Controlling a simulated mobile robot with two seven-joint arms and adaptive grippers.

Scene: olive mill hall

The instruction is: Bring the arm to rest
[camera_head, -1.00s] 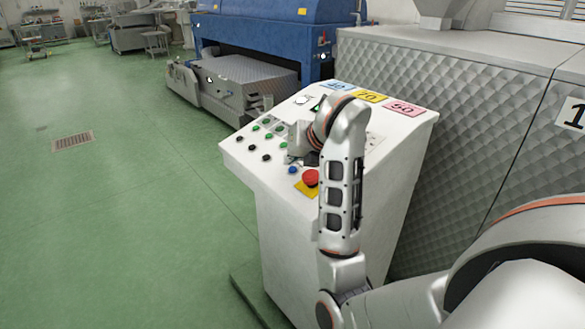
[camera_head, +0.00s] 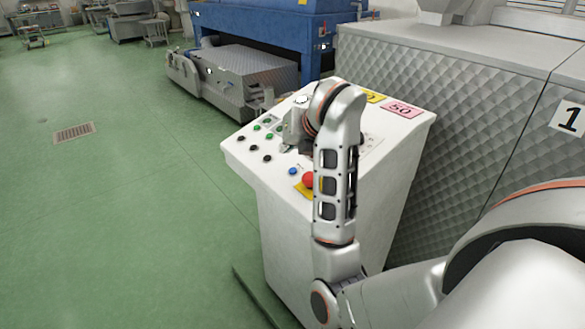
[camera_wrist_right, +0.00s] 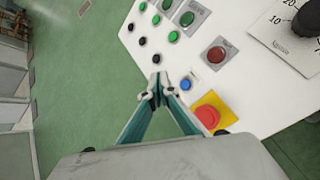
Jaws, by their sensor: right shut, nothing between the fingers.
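My right arm (camera_head: 334,170) reaches up from the lower right over the white sloping control console (camera_head: 375,165) in the head view. My right gripper (camera_head: 286,147) is mostly hidden behind its own wrist, above the console's button face. In the right wrist view the two fingers of the right gripper (camera_wrist_right: 157,88) meet at their tips, shut with nothing between them. The console face (camera_wrist_right: 248,85) lies beyond them. My left gripper is in neither view.
The console carries a red mushroom button (camera_wrist_right: 207,116) on a yellow plate, a blue button (camera_wrist_right: 185,84), and several green and black buttons. A quilted metal cabinet (camera_head: 455,120) stands close on the right. A blue machine (camera_head: 265,30) stands behind. Green floor (camera_head: 120,210) is open at left.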

